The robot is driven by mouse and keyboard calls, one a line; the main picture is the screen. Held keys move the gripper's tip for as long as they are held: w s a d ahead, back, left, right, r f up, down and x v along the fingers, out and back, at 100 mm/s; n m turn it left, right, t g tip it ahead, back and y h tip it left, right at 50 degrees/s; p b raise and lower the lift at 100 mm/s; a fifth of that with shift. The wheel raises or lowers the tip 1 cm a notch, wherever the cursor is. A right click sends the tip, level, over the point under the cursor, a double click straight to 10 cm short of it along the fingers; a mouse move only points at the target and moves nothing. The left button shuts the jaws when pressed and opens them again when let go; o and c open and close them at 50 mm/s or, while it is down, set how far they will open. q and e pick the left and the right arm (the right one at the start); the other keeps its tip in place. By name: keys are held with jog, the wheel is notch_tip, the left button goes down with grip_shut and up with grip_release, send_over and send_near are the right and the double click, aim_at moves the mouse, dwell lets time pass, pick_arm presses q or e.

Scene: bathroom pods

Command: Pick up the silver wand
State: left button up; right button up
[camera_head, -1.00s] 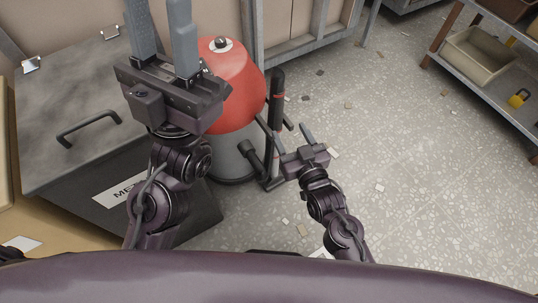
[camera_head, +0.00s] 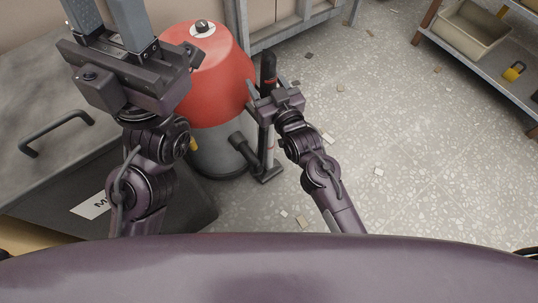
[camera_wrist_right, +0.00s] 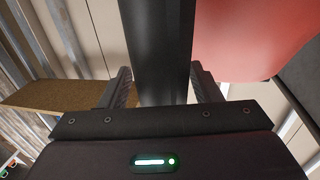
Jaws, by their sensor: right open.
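The wand stands upright beside the red vacuum, with a black upper handle (camera_head: 268,68), a silver tube (camera_head: 264,142) and a dark floor head (camera_head: 268,174). My right gripper (camera_head: 264,85) is open at the wand's upper part and hides some of it. In the right wrist view the dark shaft (camera_wrist_right: 156,45) stands between the two open fingers (camera_wrist_right: 160,88); contact on either side cannot be made out. My left gripper (camera_head: 106,12) is open and empty, raised at the upper left with its fingers apart.
The red vacuum (camera_head: 208,75) with its grey base stands just left of the wand. A dark-grey lidded box (camera_head: 50,105) with a black handle is at the left. A metal shelf (camera_head: 480,65) with a beige bin (camera_head: 470,32) is at the right. Speckled floor between is mostly clear.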

jog(key=c, duration=1)
jog(key=shift+r, duration=0.1)
jog(key=shift+c, duration=0.8)
jog(key=shift+r, duration=0.15)
